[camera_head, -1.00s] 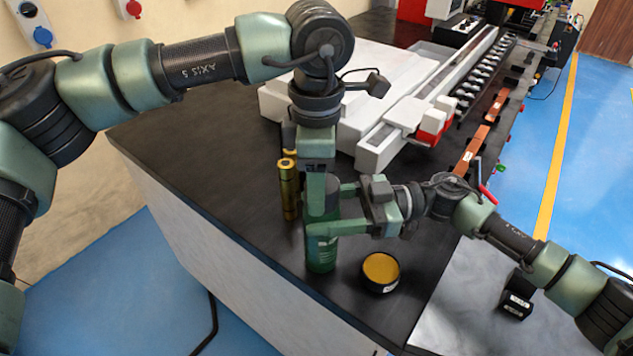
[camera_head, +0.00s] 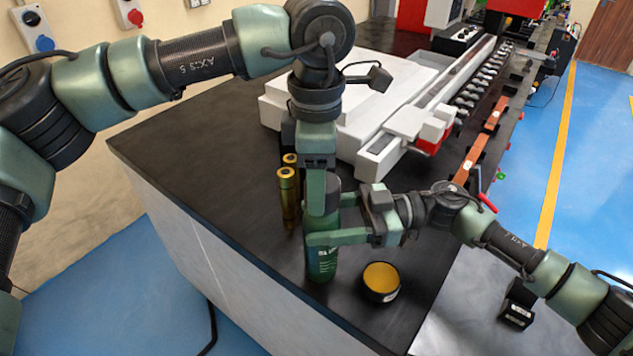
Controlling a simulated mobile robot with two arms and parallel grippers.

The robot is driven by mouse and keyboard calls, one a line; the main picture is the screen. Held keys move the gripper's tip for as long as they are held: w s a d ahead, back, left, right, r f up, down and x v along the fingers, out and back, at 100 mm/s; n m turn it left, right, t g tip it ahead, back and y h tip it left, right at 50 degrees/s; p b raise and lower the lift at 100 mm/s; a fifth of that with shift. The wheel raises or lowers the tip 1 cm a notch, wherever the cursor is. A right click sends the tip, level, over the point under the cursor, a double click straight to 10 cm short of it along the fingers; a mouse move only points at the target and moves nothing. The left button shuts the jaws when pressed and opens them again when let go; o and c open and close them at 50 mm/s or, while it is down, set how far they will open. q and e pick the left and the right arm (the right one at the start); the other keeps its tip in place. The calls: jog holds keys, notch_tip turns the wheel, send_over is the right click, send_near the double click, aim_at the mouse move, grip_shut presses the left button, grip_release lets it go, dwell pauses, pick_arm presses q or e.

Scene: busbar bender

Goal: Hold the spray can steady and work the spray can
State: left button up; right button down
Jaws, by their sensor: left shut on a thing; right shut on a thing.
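The green spray can (camera_head: 322,262) stands upright on the black tabletop near its front corner. My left gripper (camera_head: 321,205) points straight down over the can's top and is shut on it, covering most of the cap. My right gripper (camera_head: 325,222) reaches in level from the right and is shut on the upper body of the can. The fingers hide part of the can's upper side.
Brass-coloured cylinders (camera_head: 287,198) stand close behind the can on its left. A round tin with a yellow top (camera_head: 381,277) sits just right of it. The white and red bender (camera_head: 385,115) fills the back of the table. The left tabletop is clear.

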pick_arm(q)
jog(key=shift+r, duration=2)
pick_arm(e)
jog(key=shift+c, duration=1.8)
grip_release()
pick_arm(q)
jog(key=shift+f, duration=0.1)
pick_arm(e)
jog(key=shift+d, duration=0.15)
